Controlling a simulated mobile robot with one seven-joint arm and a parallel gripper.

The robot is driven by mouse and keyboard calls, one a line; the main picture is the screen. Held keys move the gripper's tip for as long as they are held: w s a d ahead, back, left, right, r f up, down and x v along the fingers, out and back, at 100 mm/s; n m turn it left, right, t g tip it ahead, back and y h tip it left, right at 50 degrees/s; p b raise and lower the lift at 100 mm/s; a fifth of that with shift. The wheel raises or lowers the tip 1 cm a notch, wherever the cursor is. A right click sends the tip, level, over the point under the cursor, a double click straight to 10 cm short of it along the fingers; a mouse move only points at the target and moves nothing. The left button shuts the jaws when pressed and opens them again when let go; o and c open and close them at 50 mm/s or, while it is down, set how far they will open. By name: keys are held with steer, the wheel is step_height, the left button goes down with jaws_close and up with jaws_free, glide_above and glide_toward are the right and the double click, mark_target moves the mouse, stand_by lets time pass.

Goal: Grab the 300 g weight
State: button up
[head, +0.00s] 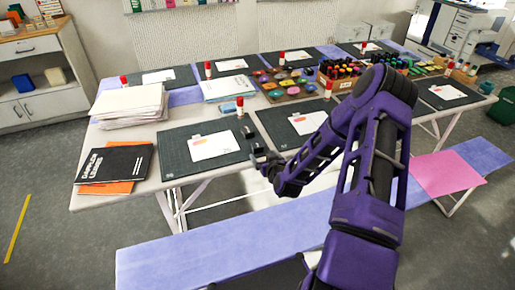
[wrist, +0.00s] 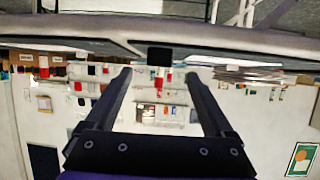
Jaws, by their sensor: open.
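A small dark block (head: 247,132), which looks like the weight, stands at the right edge of the front left cutting mat; its label is not readable. In the wrist view, which is upside down, the dark block (wrist: 158,57) sits at the top middle, beyond and between the fingertips. My gripper (head: 262,158) is at the table's front edge, just short of the block. In the wrist view my gripper (wrist: 158,76) has its fingers wide apart with nothing between them.
The cutting mat (head: 175,155) bears a white card. A glue stick (head: 240,107) stands behind the block. A paper stack (head: 130,105) and black book (head: 115,163) lie left. A tray of paint pots (head: 290,84) is behind. A purple bench (head: 190,255) runs in front.

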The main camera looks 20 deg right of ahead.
mark_target(259, 149)
steer(key=shift+x, duration=3.8)
steer(key=shift+r, duration=0.2)
jaws_close()
